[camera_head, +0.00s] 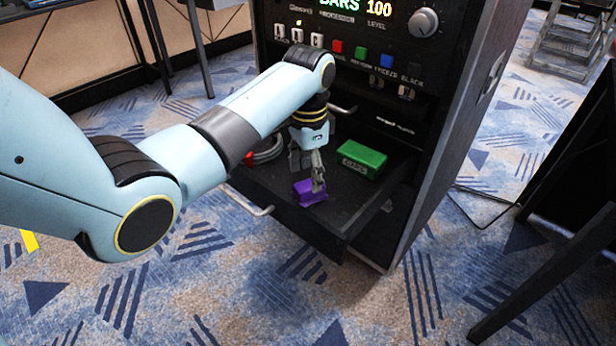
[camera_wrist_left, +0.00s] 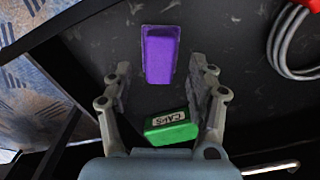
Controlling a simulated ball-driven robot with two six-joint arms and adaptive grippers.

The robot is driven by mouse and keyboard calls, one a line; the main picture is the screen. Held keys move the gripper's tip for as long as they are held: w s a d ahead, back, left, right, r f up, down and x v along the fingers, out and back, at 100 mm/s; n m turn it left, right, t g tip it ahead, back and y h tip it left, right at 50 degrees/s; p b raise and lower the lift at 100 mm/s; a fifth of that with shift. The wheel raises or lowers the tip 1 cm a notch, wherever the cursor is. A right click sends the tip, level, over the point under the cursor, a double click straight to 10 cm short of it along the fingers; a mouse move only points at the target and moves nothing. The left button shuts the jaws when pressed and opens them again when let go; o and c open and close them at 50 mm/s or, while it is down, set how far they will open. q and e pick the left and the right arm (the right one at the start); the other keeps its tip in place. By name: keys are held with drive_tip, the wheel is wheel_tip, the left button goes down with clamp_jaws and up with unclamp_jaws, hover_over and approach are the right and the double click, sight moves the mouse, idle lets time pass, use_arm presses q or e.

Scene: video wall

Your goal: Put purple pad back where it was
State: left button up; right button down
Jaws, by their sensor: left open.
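The purple pad (camera_head: 309,194) lies on the floor of the open black drawer (camera_head: 345,222), near its front edge. My left gripper (camera_head: 307,173) points down just over it. In the left wrist view the purple pad (camera_wrist_left: 160,52) shows between and beyond the two spread fingertips. The left gripper (camera_wrist_left: 161,68) is open and holds nothing. Whether a finger touches the pad cannot be told. My right gripper is in neither view.
A green labelled box (camera_head: 362,158) lies in the drawer right of the pad. A grey cable with a red end (camera_wrist_left: 290,42) is coiled at the drawer's other side. The rack (camera_head: 455,130) with buttons and a knob rises behind. Carpet surrounds it.

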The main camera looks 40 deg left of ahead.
sight(308, 184)
use_arm(q)
wheel_tip(308, 184, up, 8)
drive_tip(key=p, duration=0.2)
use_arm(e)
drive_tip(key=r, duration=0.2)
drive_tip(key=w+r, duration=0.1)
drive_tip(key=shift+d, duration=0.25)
